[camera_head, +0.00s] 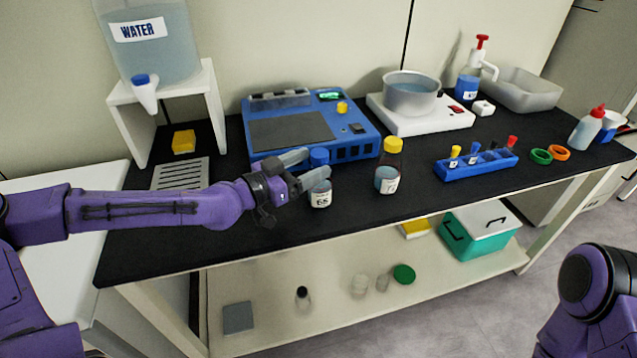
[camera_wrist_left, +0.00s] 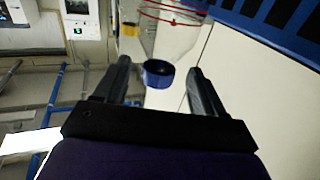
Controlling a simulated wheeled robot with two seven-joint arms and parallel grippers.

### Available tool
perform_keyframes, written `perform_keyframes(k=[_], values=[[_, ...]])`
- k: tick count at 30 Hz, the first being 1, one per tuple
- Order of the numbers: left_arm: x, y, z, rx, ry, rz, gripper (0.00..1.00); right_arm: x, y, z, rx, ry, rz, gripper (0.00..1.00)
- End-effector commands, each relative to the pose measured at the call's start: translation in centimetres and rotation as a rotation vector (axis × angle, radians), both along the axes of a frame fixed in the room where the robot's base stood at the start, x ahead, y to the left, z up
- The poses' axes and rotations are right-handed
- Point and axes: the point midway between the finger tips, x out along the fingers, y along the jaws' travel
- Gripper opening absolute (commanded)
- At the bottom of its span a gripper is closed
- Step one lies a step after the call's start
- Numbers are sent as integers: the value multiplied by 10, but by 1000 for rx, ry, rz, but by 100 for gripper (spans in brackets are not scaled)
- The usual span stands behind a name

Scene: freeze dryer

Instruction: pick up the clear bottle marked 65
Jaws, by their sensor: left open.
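The clear bottle marked 65 (camera_head: 320,197) stands upright on the black bench top, with a blue cap and a white label. My left gripper (camera_head: 304,167) is open at the bottle's upper part. One finger passes in front of the bottle just below the cap, and the other lies behind and left of the cap. In the left wrist view the blue cap (camera_wrist_left: 158,74) shows between the fingertips, with the clear body (camera_wrist_left: 172,35) beyond. Whether a finger touches the bottle I cannot tell. My right gripper is out of view.
A yellow-capped bottle (camera_head: 387,178) stands close on the right. A blue device (camera_head: 310,125) is just behind. A blue tube rack (camera_head: 476,165) and a hot plate with a pot (camera_head: 410,95) are further right. The bench's front edge is near, with a lower shelf below.

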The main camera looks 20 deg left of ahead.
Motion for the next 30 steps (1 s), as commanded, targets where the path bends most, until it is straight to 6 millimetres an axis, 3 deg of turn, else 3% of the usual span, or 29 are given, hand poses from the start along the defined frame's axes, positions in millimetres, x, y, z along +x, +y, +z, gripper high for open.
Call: perform_keyframes(k=[5,12,14,19,30], values=[[22,-16,2,2,2,-2,70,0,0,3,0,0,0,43],[25,-18,3,-1,1,-2,70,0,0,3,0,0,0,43],[25,-18,3,0,0,-2,54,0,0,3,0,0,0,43],[25,-18,3,1,1,-3,0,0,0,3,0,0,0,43],[25,-18,11,0,-2,-2,0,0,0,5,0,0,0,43]])
